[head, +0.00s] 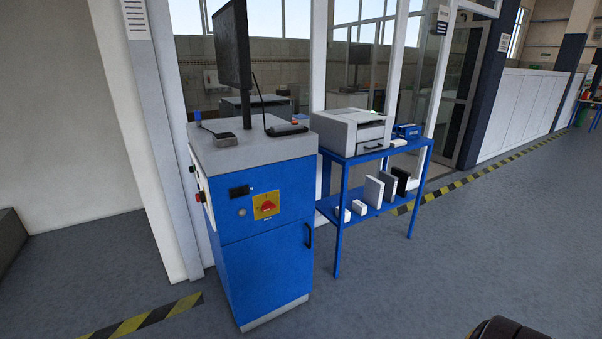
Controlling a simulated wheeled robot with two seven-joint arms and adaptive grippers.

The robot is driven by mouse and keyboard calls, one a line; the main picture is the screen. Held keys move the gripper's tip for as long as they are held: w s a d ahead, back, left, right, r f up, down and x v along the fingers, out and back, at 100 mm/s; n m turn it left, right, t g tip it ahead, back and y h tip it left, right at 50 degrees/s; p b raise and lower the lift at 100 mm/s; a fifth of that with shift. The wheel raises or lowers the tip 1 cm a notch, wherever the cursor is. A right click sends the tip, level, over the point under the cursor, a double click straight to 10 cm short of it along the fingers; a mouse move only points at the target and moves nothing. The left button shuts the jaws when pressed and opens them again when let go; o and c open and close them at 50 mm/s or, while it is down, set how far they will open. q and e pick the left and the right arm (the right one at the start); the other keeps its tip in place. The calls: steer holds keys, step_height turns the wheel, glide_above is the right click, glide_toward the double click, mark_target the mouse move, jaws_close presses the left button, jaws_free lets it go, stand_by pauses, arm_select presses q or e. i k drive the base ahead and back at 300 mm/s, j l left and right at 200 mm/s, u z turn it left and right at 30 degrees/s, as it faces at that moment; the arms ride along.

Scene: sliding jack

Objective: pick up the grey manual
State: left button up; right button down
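Several upright books or boxes stand in a row on the lower shelf of a blue metal table. The grey one (388,186), which looks like the grey manual, stands between a taller white one (373,191) and a black one (402,181). It is small in the picture and partly hidden by the white one. Neither of my grippers shows in the head view.
The blue table (338,228) carries a printer (352,132) and a small blue device (407,131) on top. A blue cabinet (265,265) with a monitor (232,46) stands left of it. The grey floor (440,265) in front of the table is clear.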

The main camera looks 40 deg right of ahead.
mark_target(390, 182)
steer(key=z, duration=1.9)
